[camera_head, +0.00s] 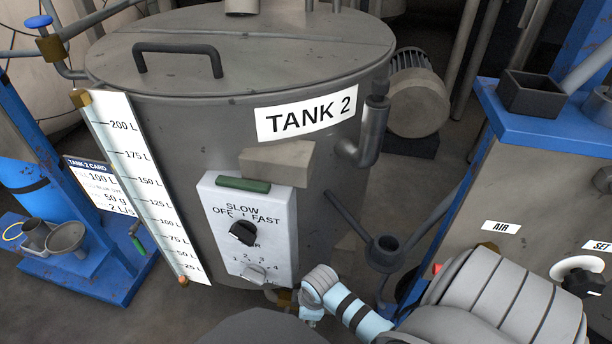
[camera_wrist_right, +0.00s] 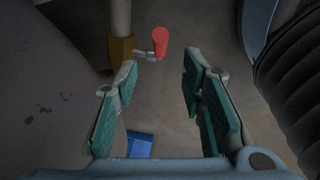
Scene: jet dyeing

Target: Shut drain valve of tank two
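Tank two (camera_head: 300,110) is a large grey drum labelled TANK 2. In the right wrist view, its drain valve has a brass body (camera_wrist_right: 122,50) on a grey pipe and a red handle (camera_wrist_right: 160,43) sticking out to the right. A brass piece (camera_head: 284,298) shows low under the tank in the head view. My right gripper (camera_wrist_right: 160,75) is open and empty, its teal-padded fingers apart. The red handle appears beyond the gap between the fingertips, with no contact visible. The head view shows my right arm at lower right, but not its fingers clearly. My left gripper is not in view.
A white control box (camera_head: 250,228) with a black knob is on the tank front, beside a level gauge (camera_head: 140,185). A blue-topped grey cabinet (camera_head: 540,185) stands at right. A funnel (camera_head: 385,248) is between it and the tank. A blue stand (camera_head: 90,275) is at left.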

